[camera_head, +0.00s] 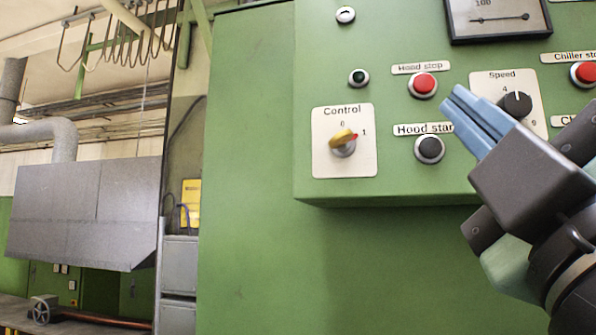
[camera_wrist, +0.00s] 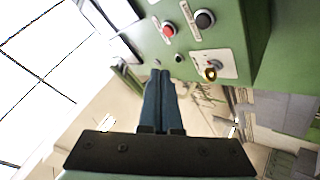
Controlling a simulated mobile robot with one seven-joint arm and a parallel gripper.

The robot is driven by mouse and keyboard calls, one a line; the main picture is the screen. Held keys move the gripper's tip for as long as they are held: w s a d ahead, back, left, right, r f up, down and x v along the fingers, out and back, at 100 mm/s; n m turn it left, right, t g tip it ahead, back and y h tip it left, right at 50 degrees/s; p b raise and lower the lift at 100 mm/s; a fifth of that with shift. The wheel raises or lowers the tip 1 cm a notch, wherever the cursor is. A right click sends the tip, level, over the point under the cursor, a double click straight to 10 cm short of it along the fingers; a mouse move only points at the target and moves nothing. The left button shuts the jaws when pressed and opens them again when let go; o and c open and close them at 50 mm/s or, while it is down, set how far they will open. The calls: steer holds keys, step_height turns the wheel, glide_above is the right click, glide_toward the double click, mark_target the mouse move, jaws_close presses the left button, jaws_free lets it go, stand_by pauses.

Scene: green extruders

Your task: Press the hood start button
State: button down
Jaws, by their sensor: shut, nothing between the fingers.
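The hood start button (camera_head: 429,149) is a round black button in a metal ring on the green control panel, under its "Hood start" label (camera_head: 424,129). It also shows as a dark button (camera_wrist: 204,19) at the top of the wrist view. My gripper (camera_head: 450,97) has blue fingers that are shut and empty. In the head view its fingertips show up and to the right of the button, over the end of the label. In the wrist view the fingers (camera_wrist: 160,75) point past the panel's side, apart from the button.
The red hood stop button (camera_head: 423,85) sits above the start button. The yellow control switch (camera_head: 343,141) is to its left, and the black speed knob (camera_head: 516,104) is to its right behind my gripper. Another red button (camera_head: 584,74) is at the right edge. The panel below is bare green.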

steer(key=shift+w+d+p, duration=0.15)
steer(key=shift+w+d, duration=0.3)
steer(key=shift+w, duration=0.95)
steer(key=shift+w+d+p, duration=0.1)
steer(key=shift+w+d, duration=0.35)
steer(key=shift+w, duration=1)
steer(key=shift+w+d+p, duration=0.15)
steer(key=shift+w+d, duration=0.3)
steer(key=shift+w, duration=0.95)
steer(key=shift+w, duration=0.1)
steer(key=shift+w+d, duration=0.15)
steer(key=shift+w, duration=0.15)
steer(key=shift+w+d, duration=0.1)
steer(key=shift+w, duration=0.25)
steer(key=shift+s, duration=0.1)
steer(key=shift+s+a+b, duration=0.2)
steer(key=shift+s+b, duration=0.15)
steer(key=shift+s, duration=0.3)
steer(key=shift+s+a+b, duration=0.15)
steer(key=shift+s+a, duration=0.1)
steer(key=shift+s, duration=0.55)
steer(key=shift+s+a+b, duration=0.2)
steer(key=shift+s, duration=0.6)
steer(key=shift+s+a+b, duration=0.15)
steer(key=shift+s+a, duration=0.1)
steer(key=shift+s, duration=0.55)
